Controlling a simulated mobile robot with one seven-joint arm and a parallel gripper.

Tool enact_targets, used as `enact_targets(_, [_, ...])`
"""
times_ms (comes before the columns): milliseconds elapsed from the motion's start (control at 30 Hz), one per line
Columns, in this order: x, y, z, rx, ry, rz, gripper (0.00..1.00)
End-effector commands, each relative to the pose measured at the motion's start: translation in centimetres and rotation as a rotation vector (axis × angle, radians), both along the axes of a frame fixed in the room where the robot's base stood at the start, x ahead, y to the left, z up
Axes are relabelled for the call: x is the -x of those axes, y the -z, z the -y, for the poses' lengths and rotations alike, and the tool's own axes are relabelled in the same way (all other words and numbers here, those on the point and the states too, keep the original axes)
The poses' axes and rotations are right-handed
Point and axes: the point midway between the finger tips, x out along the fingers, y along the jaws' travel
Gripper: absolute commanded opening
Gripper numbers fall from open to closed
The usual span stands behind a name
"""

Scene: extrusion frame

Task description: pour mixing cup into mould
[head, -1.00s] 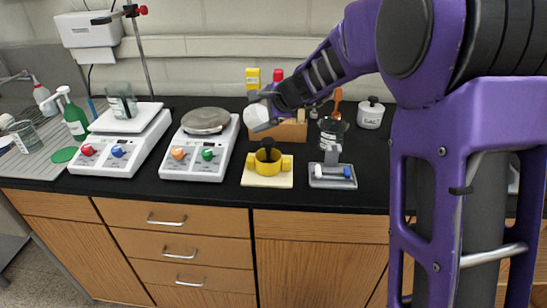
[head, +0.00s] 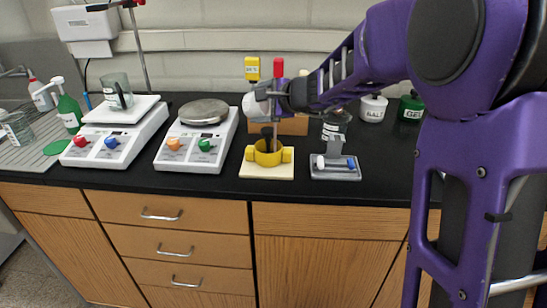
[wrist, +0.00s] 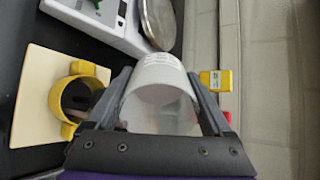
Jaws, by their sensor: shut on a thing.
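My gripper (head: 275,98) is shut on the white mixing cup (head: 252,107), which is above the bench. In the wrist view the cup (wrist: 155,75) sits between the two fingers and has printed marks on its side; its contents cannot be made out. The yellow mould (head: 268,155) is round with a lug on each side and stands on a cream board (head: 267,174). A dark piece (head: 267,133) stands up inside it. The mould (wrist: 62,103) is left of the cup in the wrist view, apart from it. In the head view the cup is above and slightly left of the mould.
Two white hotplate-like devices stand left, one with a grey round plate (head: 203,111), one with a beaker (head: 117,91). A grey tray (head: 335,172) with small items lies right of the mould. Bottles and jars (head: 373,108) stand behind. Black bench in front is clear.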

Motion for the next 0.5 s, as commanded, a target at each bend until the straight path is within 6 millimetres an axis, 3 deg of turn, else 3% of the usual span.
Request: enact_targets(500, [0.04,-0.22,0.07,-0.016,0.000,0.020,0.32])
